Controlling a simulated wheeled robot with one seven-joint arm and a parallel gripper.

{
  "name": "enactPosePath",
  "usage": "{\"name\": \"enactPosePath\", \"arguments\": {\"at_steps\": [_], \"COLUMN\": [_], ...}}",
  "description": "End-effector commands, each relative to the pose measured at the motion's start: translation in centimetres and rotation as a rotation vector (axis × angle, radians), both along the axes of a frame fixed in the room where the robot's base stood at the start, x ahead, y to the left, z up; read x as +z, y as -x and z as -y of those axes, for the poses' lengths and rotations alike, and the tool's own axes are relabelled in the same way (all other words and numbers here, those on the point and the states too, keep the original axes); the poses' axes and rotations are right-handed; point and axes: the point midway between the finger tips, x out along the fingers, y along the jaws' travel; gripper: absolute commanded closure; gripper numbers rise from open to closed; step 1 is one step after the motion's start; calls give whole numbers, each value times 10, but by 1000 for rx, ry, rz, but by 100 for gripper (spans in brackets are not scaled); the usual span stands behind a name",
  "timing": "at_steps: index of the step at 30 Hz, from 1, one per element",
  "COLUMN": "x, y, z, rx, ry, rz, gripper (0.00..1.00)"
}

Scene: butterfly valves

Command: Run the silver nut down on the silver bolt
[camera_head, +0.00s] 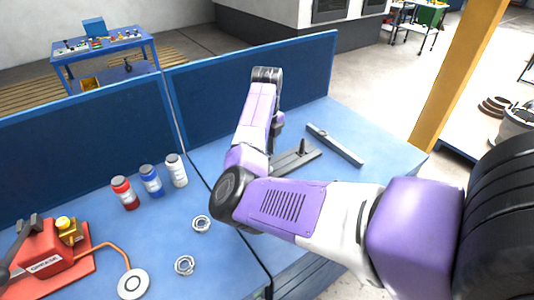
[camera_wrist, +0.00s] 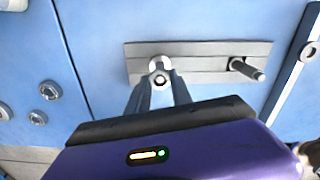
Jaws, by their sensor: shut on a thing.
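My gripper (camera_wrist: 161,84) is shut on the silver nut (camera_wrist: 160,76), which shows between its fingertips in the wrist view. The nut is at the silver bolt (camera_wrist: 159,62) on the left part of a grey plate (camera_wrist: 205,62). The bolt's end shows within the nut's ring, but I cannot tell how far down the nut sits. A dark bolt (camera_wrist: 248,69) stands on the right part of the plate and shows no nut. In the head view the plate (camera_head: 309,156) is partly visible, while my arm hides the gripper, silver nut and silver bolt.
Two loose nuts (camera_head: 201,223) (camera_head: 185,265) lie left of my arm. Red, blue and white bottles (camera_head: 151,181) stand behind them. A flat bar (camera_head: 335,145) lies right of the plate. A blue partition (camera_head: 300,75) closes the table's back.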

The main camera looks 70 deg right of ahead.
Motion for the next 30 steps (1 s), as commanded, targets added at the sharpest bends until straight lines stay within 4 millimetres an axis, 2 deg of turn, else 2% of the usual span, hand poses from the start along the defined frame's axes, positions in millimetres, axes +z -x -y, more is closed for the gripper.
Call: {"name": "enactPosePath", "arguments": {"at_steps": [6,12,21,22,23,30], "x": [-3,-1,0,0,0,0], "y": [-1,-1,0,0,0,0], "z": [0,0,0,0,0,0], "rx": [-306,-522,-555,-555,-555,-554], "ry": [0,-1,0,0,0,0], "rz": [3,1,0,0,0,0], "gripper": [100,100,100,68,62,62]}}
